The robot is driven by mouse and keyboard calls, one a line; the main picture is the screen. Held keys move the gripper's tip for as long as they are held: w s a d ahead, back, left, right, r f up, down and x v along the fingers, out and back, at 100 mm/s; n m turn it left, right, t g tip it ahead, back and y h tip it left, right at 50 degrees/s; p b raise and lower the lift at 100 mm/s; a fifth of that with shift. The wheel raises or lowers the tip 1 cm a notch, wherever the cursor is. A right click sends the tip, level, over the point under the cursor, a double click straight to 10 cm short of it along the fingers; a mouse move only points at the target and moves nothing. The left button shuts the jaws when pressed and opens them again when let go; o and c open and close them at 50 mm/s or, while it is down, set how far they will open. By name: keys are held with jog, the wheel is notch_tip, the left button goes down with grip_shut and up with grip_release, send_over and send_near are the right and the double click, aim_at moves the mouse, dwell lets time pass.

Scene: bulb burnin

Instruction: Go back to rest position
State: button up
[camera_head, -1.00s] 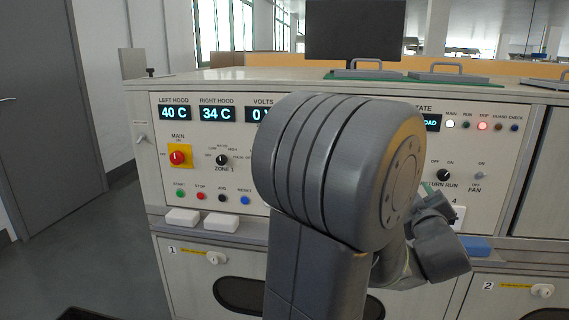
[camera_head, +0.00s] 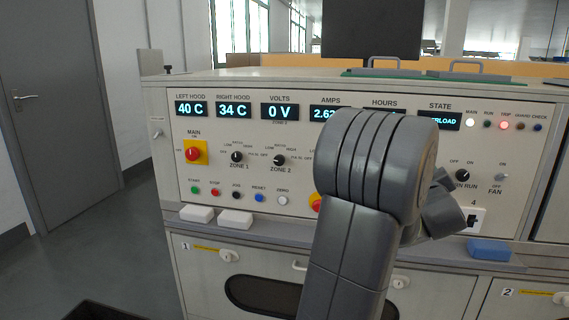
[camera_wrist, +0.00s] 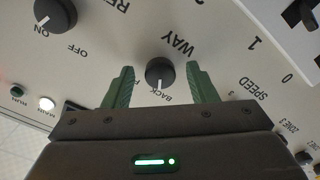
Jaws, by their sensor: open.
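My gripper (camera_wrist: 157,88) shows in the wrist view with its two green fingers apart and nothing held. A black knob marked WAY and BACK (camera_wrist: 160,73) sits on the panel between the fingers in that picture. I cannot tell how far it is from the fingertips; no contact is visible. In the head view my grey arm stands in front of the control panel (camera_head: 222,150) and hides its middle right part. The gripper itself is hidden behind the arm there.
The panel displays read 40 C, 34 C, 0 V and a state ending in ERLOAD (camera_head: 438,121); the TRIP lamp (camera_head: 505,124) is red. White blocks (camera_head: 235,218) and a blue block (camera_head: 489,250) lie on the ledge. Open floor (camera_head: 110,250) is at left.

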jog(key=p+v, duration=0.2)
jog(key=v, duration=1.2)
jog(key=w+d+m+p, duration=0.3)
jog(key=w+m+p, duration=0.85)
jog(key=w, duration=0.25)
jog(key=b+v, duration=0.1)
jog(key=v, duration=0.7)
jog(key=shift+s+d+m+b, duration=0.1)
jog(key=shift+m+b, duration=0.15)
jog(key=shift+b, duration=0.05)
